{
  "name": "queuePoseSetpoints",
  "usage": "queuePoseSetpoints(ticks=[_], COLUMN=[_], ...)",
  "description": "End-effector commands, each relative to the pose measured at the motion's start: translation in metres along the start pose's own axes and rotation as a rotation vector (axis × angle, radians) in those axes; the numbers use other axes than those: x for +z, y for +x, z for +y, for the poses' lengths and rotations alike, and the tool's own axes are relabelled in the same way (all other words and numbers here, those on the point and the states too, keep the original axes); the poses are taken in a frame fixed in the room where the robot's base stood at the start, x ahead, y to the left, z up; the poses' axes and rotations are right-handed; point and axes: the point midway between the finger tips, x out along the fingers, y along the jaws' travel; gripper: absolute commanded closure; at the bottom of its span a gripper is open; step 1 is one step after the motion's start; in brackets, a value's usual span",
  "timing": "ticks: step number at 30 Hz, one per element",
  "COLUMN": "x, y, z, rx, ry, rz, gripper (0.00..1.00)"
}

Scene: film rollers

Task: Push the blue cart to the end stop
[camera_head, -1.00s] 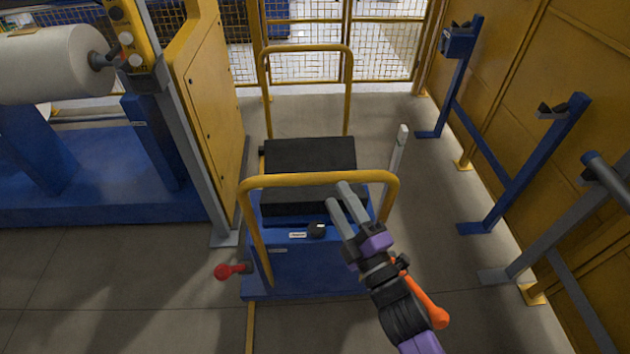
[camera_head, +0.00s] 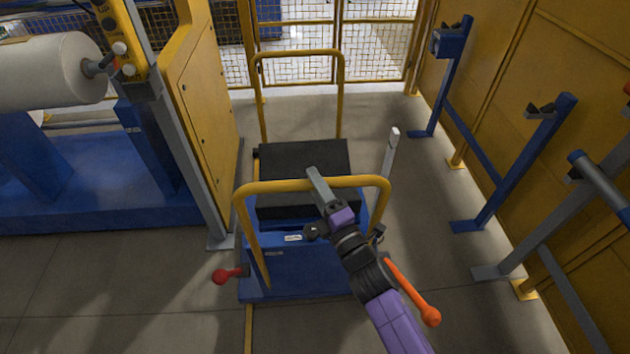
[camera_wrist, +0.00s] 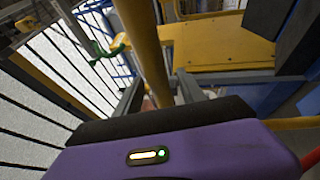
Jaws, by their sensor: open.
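The blue cart (camera_head: 268,288) stands on the floor ahead, with a black block on its top and a yellow hoop handle at each end. My gripper (camera_head: 318,180) is at the near handle (camera_head: 270,186), right of its middle. In the wrist view the yellow bar (camera_wrist: 143,45) passes between the open fingers (camera_wrist: 160,90). I cannot tell whether either finger touches it. A red-knobbed lever (camera_head: 222,276) sticks out at the cart's lower left. An orange lever (camera_head: 412,290) shows right of my arm. I cannot identify the end stop.
A blue machine base with a white roll (camera_head: 55,70) and a yellow cabinet (camera_head: 207,110) stand close on the left. A mesh fence (camera_head: 290,65) closes off the back. Blue brackets (camera_head: 520,165) line the right wall. Floor is clear between cart and fence.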

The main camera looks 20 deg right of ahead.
Motion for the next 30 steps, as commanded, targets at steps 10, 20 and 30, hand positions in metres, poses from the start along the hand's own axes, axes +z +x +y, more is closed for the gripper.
queuePoseSetpoints(ticks=[10, 20, 30], x=[0.0, 0.0001, 0.0002], y=[0.0023, 0.0022, 0.002], z=[-0.0005, -0.0006, -0.0009], rx=[-0.001, -0.001, -0.002], ry=[0.0, 0.0, 0.0], rz=[0.0, 0.0, -0.001], gripper=[0.61, 1.0, 1.0])
